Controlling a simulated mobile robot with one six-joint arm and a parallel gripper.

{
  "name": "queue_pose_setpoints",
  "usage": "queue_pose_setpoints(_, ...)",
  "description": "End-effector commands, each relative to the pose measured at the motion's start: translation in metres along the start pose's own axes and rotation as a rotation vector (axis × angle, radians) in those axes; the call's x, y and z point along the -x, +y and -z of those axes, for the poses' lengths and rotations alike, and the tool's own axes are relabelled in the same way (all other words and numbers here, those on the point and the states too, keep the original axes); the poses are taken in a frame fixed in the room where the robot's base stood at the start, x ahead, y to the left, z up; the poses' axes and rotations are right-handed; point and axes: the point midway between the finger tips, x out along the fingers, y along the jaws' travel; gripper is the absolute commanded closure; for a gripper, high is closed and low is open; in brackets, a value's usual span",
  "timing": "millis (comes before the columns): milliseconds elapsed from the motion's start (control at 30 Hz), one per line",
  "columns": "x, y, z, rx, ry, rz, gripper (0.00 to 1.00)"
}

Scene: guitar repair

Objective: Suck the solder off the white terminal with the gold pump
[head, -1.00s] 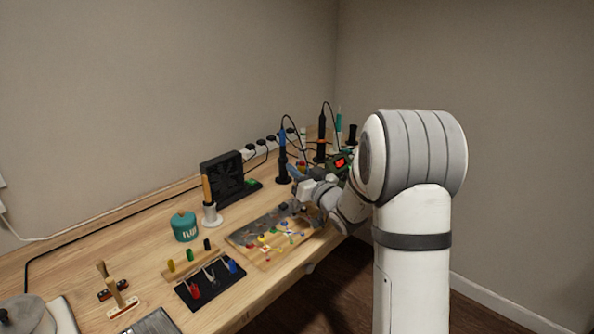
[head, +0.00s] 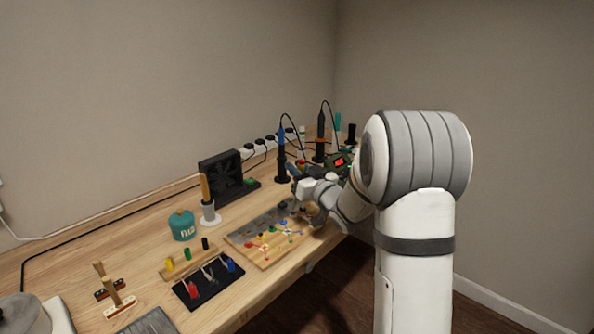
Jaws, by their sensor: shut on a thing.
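My gripper (head: 299,188) is small and far off, low over the back right end of the board, with its arm reaching in from the right. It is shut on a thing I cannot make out. A dark bluish part shows at its left side, and no gold colour shows there. The wooden board (head: 263,257) has a grey plate and several coloured terminals joined by wires. Tiny whitish spots show among them, but I cannot tell which is the white terminal. My arm partly hides the board's right end.
A dark mat (head: 210,289) with pliers lies in front of a small rack holding yellow, green and black pieces. Upright tools crowd the back right.

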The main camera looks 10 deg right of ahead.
Motion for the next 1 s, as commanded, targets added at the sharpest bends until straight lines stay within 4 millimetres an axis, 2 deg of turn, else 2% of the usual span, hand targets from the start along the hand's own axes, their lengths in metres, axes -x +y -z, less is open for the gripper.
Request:
queue_pose_setpoints(467, -0.001, -0.001, 0.000, 0.000, 0.000, 0.002, 1.00)
queue_pose_setpoints(1000, 0.001, -0.001, -0.011, 0.001, 0.001, 0.002, 1.00)
